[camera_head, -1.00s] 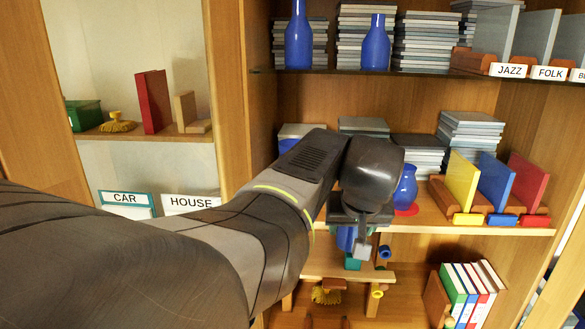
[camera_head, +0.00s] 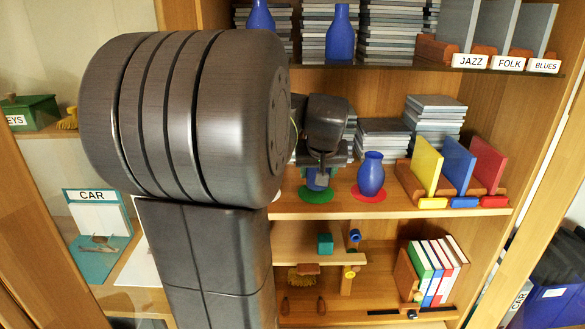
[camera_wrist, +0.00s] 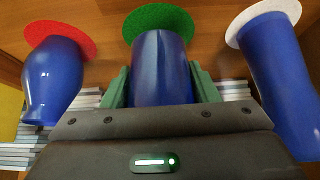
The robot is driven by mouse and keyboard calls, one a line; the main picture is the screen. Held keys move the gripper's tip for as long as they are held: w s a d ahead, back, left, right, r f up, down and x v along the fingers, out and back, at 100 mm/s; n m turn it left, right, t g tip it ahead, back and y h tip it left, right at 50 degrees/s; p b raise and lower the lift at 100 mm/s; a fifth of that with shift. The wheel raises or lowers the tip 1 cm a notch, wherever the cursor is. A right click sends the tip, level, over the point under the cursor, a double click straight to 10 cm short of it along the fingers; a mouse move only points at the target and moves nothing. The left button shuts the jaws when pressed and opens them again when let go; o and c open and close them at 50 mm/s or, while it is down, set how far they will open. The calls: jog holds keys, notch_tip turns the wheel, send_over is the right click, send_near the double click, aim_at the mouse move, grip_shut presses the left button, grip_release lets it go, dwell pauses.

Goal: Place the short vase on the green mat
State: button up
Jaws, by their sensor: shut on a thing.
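My gripper (camera_head: 320,160) is shut on a short blue vase (camera_wrist: 160,62), with a finger on each side of it. In the head view the held vase (camera_head: 318,181) is upright, mostly hidden above by my gripper. Its base is over the green mat (camera_head: 315,196) on the middle shelf. In the wrist view, which looks upside down, the base overlaps the green mat (camera_wrist: 153,18); I cannot tell whether it touches. A rounder blue vase (camera_head: 371,174) stands on the red mat (camera_head: 368,193) to the right.
The wrist view shows another blue vase (camera_wrist: 276,75) on a white mat (camera_wrist: 262,17), close beside my gripper. Stacks of cases (camera_head: 384,140) stand behind. Yellow, blue and red panels (camera_head: 427,165) are to the right. The glass shelf (camera_head: 400,68) lies above.

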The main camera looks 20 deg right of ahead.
jog(key=shift+w+d+r, duration=0.1)
jog(key=shift+w+d, duration=0.15)
jog(key=shift+w, duration=0.8)
jog(key=f, duration=0.1)
jog(key=f+p, duration=0.1)
jog(key=f, duration=0.1)
jog(key=shift+w+d+f, duration=0.1)
jog(key=shift+w, duration=0.1)
jog(key=shift+f, duration=0.2)
jog(key=shift+f, duration=0.2)
jog(key=o, duration=1.1)
